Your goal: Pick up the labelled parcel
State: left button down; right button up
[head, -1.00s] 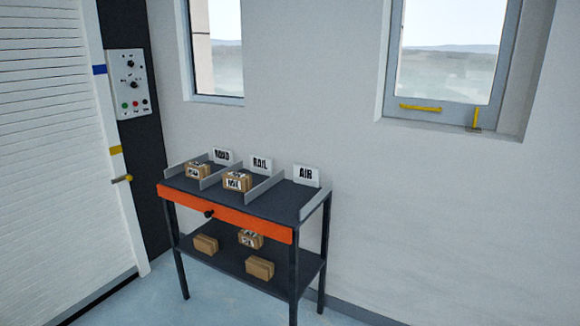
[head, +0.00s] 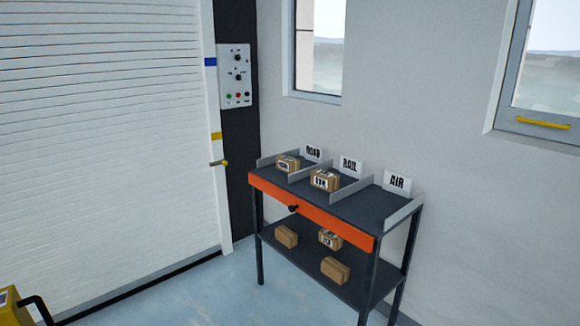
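Labelled parcels stand on a dark table with an orange drawer front (head: 310,212). One labelled parcel (head: 287,164) is in the ROAD lane and another labelled parcel (head: 324,180) is in the RAIL lane. The AIR lane (head: 375,208) is bare. On the lower shelf (head: 315,262) a labelled parcel (head: 330,239) lies between two brown parcels that show no label, one on the left (head: 286,236) and one in front (head: 335,270). Neither of my grippers is in view.
A white roller shutter (head: 105,140) fills the left. A control panel (head: 236,76) hangs on a dark post beside it. A yellow object with a black handle (head: 14,305) is cut off at the bottom left. The floor (head: 205,290) in front of the table is clear.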

aim_at(288, 164)
jog(key=i+j, duration=0.2)
jog(key=i, duration=0.25)
jog(key=i+j, duration=0.2)
jog(key=i, duration=0.25)
